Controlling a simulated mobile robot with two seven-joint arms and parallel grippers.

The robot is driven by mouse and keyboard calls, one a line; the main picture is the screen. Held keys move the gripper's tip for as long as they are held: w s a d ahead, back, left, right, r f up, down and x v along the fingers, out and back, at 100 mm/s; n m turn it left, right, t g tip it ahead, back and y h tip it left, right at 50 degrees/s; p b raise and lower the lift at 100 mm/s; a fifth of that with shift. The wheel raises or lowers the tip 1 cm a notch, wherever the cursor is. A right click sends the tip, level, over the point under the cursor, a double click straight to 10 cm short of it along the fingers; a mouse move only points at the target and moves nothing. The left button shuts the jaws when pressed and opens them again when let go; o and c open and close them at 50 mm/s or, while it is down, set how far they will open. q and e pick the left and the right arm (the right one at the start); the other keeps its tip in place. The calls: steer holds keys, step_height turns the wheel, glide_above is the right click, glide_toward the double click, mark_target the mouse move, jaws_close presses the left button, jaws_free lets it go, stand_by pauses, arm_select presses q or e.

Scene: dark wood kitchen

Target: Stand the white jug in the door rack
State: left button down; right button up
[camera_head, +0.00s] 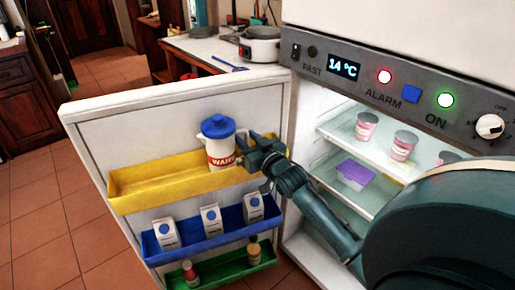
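The white jug (221,152) has a blue lid and red lettering. It is upright at the yellow door rack (150,190), and its lower part overlaps the rack's interior in the head view. I cannot tell whether its base touches the rack floor. My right gripper (246,150) is at the jug's right side, with its dark fingers close against it. The gripper hides that side of the jug, and whether the fingers are closed on it is unclear. My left gripper is not in view.
The fridge door stands open. Below the yellow rack are a blue rack (190,245) with white cartons and a green rack (225,270) with small bottles. Fridge shelves at right hold pink-white tubs (366,126) and a purple-lidded box (354,174). The yellow rack's left part is empty.

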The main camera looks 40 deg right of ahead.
steer(key=s, duration=1.1)
steer(key=s+a+f+n+g+y, duration=0.1)
steer(key=s+a+f+g, duration=0.1)
steer(key=s+a+f, duration=0.2)
steer(key=s+a+f+n+g+y, duration=0.1)
steer(key=s+a+f, duration=0.3)
steer(key=a, duration=0.7)
steer(key=s+a+f+n+g+y, duration=0.1)
steer(key=s+a+f+g+y, duration=0.2)
steer(key=s+a+f, duration=0.2)
steer(key=s+a, duration=0.2)
steer(key=a, duration=0.1)
steer(key=shift+s, duration=0.1)
